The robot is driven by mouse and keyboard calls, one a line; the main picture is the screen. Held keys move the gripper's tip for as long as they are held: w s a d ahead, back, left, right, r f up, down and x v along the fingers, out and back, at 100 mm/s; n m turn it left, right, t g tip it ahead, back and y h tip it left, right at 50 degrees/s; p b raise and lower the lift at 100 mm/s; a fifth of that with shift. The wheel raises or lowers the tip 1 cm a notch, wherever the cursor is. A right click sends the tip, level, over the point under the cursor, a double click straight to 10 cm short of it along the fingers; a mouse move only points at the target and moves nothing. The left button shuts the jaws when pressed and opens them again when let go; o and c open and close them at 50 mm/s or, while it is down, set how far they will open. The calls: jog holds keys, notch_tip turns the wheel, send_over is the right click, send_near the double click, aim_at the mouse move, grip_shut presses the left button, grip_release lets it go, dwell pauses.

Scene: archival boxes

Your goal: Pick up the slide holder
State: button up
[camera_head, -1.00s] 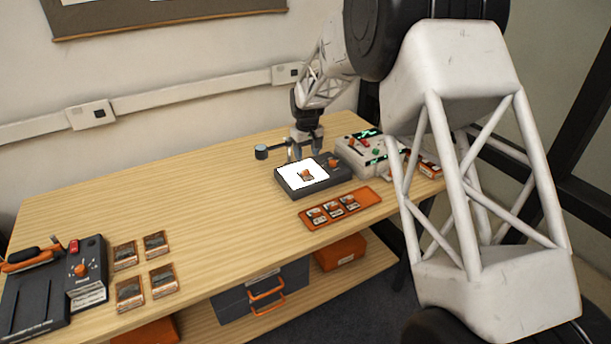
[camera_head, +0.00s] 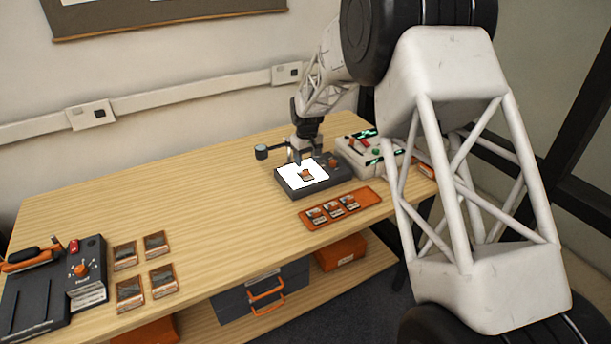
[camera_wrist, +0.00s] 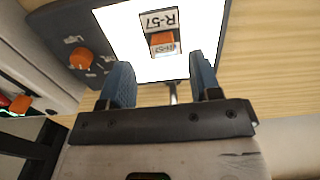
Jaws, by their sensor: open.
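The slide holder (camera_head: 306,176) is a small orange-and-grey piece on the bright white panel of a dark light box (camera_head: 290,192). In the wrist view the slide holder (camera_wrist: 163,42) shows an orange grip and a label that seems to read R-57. My gripper (camera_head: 303,155) is at the back edge of the light box, above its surface. In the wrist view my gripper (camera_wrist: 160,80) is open, with blue fingers spread and nothing between the tips. The slide holder lies just beyond the fingertips, roughly centred between them, apart from both.
An orange tray (camera_head: 368,192) with several labelled slides lies in front of the light box. A pale device (camera_head: 350,158) with coloured controls stands at the right. Several framed slides (camera_head: 126,256) and a dark machine (camera_head: 95,268) are at the left. The table's middle (camera_head: 190,200) is clear.

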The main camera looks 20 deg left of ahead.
aim_at(306, 169)
jog(key=shift+a+f, duration=0.2)
jog(key=shift+f, duration=2.35)
jog(key=shift+c, duration=0.4)
jog(key=c, duration=0.5)
